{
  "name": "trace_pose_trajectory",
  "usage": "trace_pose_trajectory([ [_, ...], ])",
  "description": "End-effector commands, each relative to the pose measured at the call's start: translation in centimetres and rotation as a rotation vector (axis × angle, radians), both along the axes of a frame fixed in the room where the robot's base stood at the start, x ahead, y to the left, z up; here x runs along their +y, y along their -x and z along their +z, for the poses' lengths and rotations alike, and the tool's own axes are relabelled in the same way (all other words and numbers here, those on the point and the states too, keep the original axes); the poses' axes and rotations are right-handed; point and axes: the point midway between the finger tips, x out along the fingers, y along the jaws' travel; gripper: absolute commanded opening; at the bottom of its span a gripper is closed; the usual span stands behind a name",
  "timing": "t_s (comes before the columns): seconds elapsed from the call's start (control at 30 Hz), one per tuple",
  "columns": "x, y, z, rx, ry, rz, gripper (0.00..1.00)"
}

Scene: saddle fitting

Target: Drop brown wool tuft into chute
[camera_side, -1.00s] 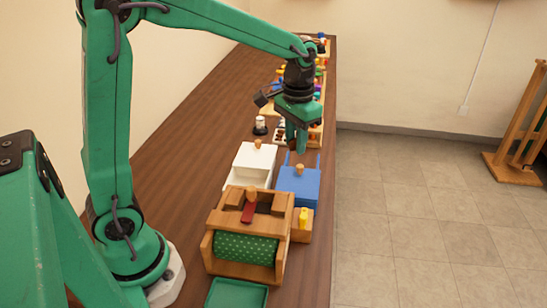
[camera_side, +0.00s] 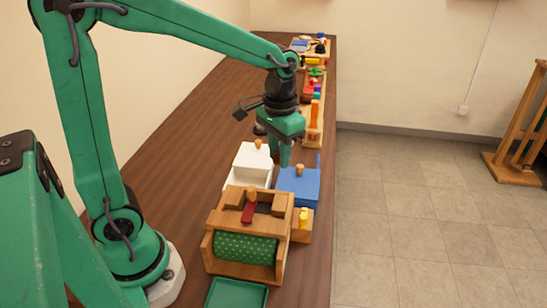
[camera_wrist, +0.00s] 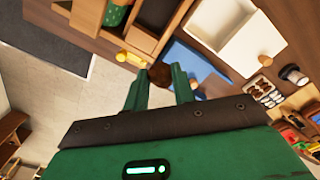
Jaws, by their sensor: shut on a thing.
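My gripper (camera_side: 285,157) is low over the gap between the white box and the blue box. In the wrist view my gripper (camera_wrist: 161,88) is shut on the brown wool tuft (camera_wrist: 159,74), a dark brown lump between the two green fingertips. I cannot make out the tuft in the side view. The wooden box (camera_side: 279,198) with a green dotted cushion (camera_side: 246,248) stands nearer the camera, with dark openings and a red piece on top. I cannot tell for certain which opening is the chute.
The white box (camera_side: 247,178) and blue box (camera_side: 311,188) have wooden knobs. A small wooden block with a yellow peg (camera_side: 303,215) stands beside the wooden box. A green tray (camera_side: 236,294) lies in front. Small coloured items (camera_side: 314,88) line the far table. The left table top is clear.

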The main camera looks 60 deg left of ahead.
Motion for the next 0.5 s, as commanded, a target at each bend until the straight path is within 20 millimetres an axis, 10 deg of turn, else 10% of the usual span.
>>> trace_pose_trajectory([
  [0.5, -1.0, 5.8, -1.2, 0.000, 0.000, 0.000, 0.04],
])
